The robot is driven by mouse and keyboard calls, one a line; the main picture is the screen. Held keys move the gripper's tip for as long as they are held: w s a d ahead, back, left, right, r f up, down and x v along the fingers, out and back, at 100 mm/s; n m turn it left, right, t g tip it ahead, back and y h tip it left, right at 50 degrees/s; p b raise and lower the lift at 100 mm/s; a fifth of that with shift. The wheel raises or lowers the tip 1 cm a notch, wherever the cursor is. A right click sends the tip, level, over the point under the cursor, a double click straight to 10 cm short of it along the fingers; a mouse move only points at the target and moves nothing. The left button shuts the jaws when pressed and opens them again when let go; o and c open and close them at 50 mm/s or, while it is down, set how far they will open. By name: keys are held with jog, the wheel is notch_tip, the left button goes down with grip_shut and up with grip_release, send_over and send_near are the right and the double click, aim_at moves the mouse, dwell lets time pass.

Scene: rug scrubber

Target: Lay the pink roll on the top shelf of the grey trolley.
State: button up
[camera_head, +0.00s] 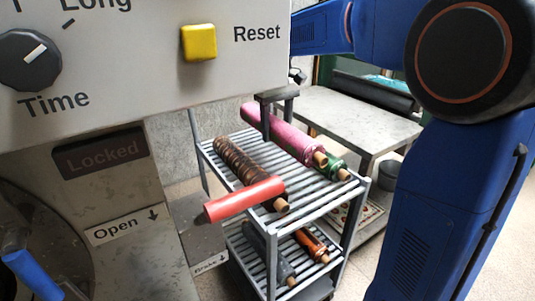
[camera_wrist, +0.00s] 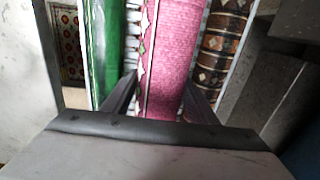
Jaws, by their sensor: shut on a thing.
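The pink roll (camera_head: 288,137) lies lengthwise at the top shelf (camera_head: 287,185) of the grey trolley, between a green roll (camera_head: 333,168) and a brown patterned roll (camera_head: 243,163). I cannot tell whether its underside touches the slats. My gripper (camera_head: 277,118) reaches down over the roll's far part, with one finger on each side, shut on it. In the wrist view the pink roll (camera_wrist: 172,60) runs between my fingers (camera_wrist: 160,95), with the green roll (camera_wrist: 105,45) to its left and the brown roll (camera_wrist: 218,50) to its right.
A control panel (camera_head: 215,70) with a yellow Reset button blocks the upper left. A red cylinder (camera_head: 244,199) shows in front of the trolley's near left. The lower shelf holds a dark roll (camera_head: 270,255) and an orange-brown roll (camera_head: 312,244). A grey table (camera_head: 350,122) stands behind.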

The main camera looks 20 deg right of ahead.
jog(key=shift+w+f, duration=0.2)
jog(key=shift+f, duration=4.75)
jog(key=shift+f, duration=0.1)
jog(key=o, duration=1.6)
jog(key=shift+o, duration=0.2)
